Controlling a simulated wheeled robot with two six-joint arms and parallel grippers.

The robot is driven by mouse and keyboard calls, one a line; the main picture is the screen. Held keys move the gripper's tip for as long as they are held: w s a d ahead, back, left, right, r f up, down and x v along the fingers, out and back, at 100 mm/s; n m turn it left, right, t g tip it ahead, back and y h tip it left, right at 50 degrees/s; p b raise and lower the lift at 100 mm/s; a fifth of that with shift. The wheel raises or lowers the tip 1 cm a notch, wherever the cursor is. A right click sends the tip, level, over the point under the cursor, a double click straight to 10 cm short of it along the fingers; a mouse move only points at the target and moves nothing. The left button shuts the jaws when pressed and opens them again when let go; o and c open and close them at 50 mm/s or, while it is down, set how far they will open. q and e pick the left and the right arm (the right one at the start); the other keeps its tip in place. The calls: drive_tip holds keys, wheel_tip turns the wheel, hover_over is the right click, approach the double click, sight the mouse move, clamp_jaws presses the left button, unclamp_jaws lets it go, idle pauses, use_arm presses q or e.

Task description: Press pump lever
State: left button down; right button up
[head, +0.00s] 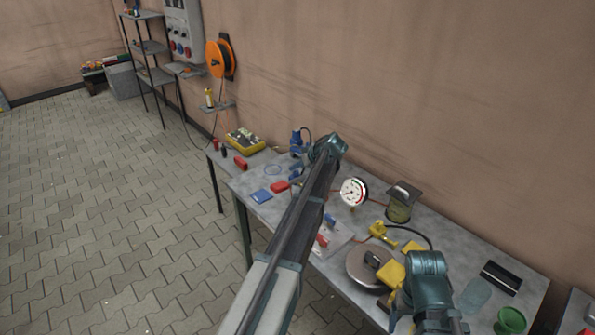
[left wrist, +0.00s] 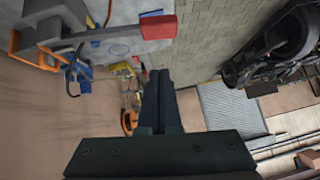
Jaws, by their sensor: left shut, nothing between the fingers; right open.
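The pump lever's red end (left wrist: 160,27) is on a grey bar at the top of the left wrist view. In the head view what looks like the same red end (head: 280,187) shows just left of my left arm, which hides the pump body. My left gripper (left wrist: 157,78) is shut and empty, its fingertips just below the red end in the picture; I cannot tell whether they touch. In the head view its wrist (head: 328,148) shows and its fingers are hidden. My right gripper (head: 430,290) is open over the bench's near right part, fingers hard to make out.
The grey bench (head: 450,250) runs along the wall. A dial gauge (head: 353,191), a green canister (head: 400,205) and a round metal disc (head: 365,265) stand right of my left arm. A blue pad (head: 262,196) and yellow tray (head: 246,142) lie left.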

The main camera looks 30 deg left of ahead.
use_arm(q)
drive_tip(key=b, duration=0.5)
hover_over(280, 183)
drive_tip(key=d, duration=0.3)
wheel_tip(280, 183, down, 6)
drive_tip(key=r, duration=0.1)
drive_tip(key=f+b, duration=0.2)
drive_tip(key=shift+s+f, duration=0.3)
drive_tip(key=shift+f, duration=0.1)
drive_tip(key=shift+s+a+f+b, duration=0.1)
drive_tip(key=shift+s+f+b, duration=0.05)
drive_tip(key=shift+f+b, duration=0.5)
drive_tip(key=shift+r, duration=0.1)
